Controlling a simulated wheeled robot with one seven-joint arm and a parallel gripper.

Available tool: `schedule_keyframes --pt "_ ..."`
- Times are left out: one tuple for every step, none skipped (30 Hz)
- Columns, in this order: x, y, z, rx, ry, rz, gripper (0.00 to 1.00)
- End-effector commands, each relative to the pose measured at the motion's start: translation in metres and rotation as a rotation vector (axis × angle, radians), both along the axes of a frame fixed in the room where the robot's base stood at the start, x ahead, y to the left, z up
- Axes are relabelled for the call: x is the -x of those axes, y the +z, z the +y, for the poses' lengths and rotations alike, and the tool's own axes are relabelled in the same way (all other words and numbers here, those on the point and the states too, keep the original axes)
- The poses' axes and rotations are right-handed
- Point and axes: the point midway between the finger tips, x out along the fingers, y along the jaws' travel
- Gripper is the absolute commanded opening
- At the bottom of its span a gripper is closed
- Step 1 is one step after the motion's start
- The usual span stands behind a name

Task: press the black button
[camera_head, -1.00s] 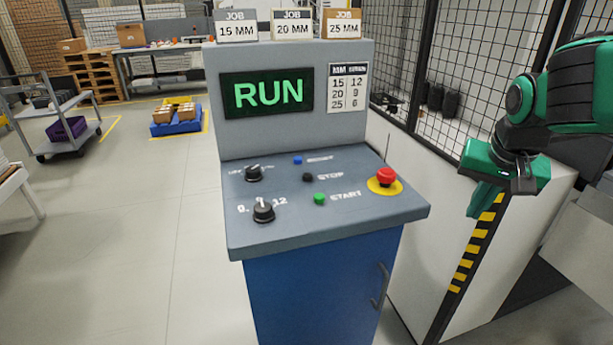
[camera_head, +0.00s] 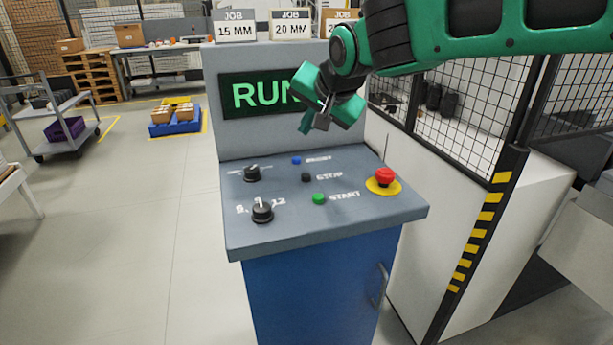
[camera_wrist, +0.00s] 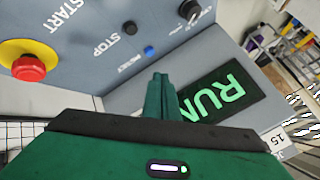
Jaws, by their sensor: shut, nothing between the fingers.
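The black button (camera_head: 306,177) sits on the sloped grey panel (camera_head: 240,225), left of the word STOP, between the blue button (camera_head: 296,160) and the green button (camera_head: 318,198). In the wrist view the black button (camera_wrist: 129,27) shows at the upper middle, beside STOP. My gripper (camera_head: 304,128) is above the back of the panel, in front of the RUN screen (camera_head: 245,95). It is shut and empty, and apart from the button. Its closed fingers (camera_wrist: 158,85) show in the middle of the wrist view.
A red emergency button (camera_head: 386,175) on a yellow disc is at the panel's right. Two black knobs, one the upper knob (camera_head: 252,173), are at the left. Job cards (camera_head: 235,25) stand on top. A mesh fence (camera_head: 460,105) is to the right.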

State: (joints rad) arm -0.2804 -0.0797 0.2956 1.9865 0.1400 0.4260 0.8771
Motion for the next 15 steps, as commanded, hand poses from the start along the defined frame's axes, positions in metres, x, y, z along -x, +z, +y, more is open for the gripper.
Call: schedule_keyframes --pt "0.0 0.0 0.0 0.001 -0.001 0.0 0.0" --pt "0.0 0.0 0.0 0.001 -0.001 0.0 0.0" --pt "0.0 0.0 -0.001 0.001 -0.001 0.0 0.0" --pt "0.0 0.0 -0.001 0.001 0.0 0.0 0.0" --pt "0.0 0.0 -0.001 0.001 0.0 0.0 0.0" --pt "0.0 -0.001 -0.001 0.002 0.0 0.001 0.0" --pt "0.0 -0.002 -0.001 0.002 0.0 0.002 0.0" --pt "0.0 -0.003 -0.001 0.002 0.0 0.002 0.0" --pt "0.0 -0.005 -0.001 0.003 0.0 0.002 0.0" --pt "0.0 -0.007 -0.001 0.002 0.0 0.003 0.0" --pt "0.0 -0.009 -0.001 0.003 0.0 0.003 0.0" --pt "0.0 -0.012 -0.001 0.002 0.0 0.003 0.0" --pt "0.0 -0.015 -0.001 0.003 0.0 0.003 0.0" --pt "0.0 -0.019 -0.001 0.003 0.0 0.003 0.0" --pt "0.0 -0.024 -0.001 0.003 0.0 0.004 0.0"
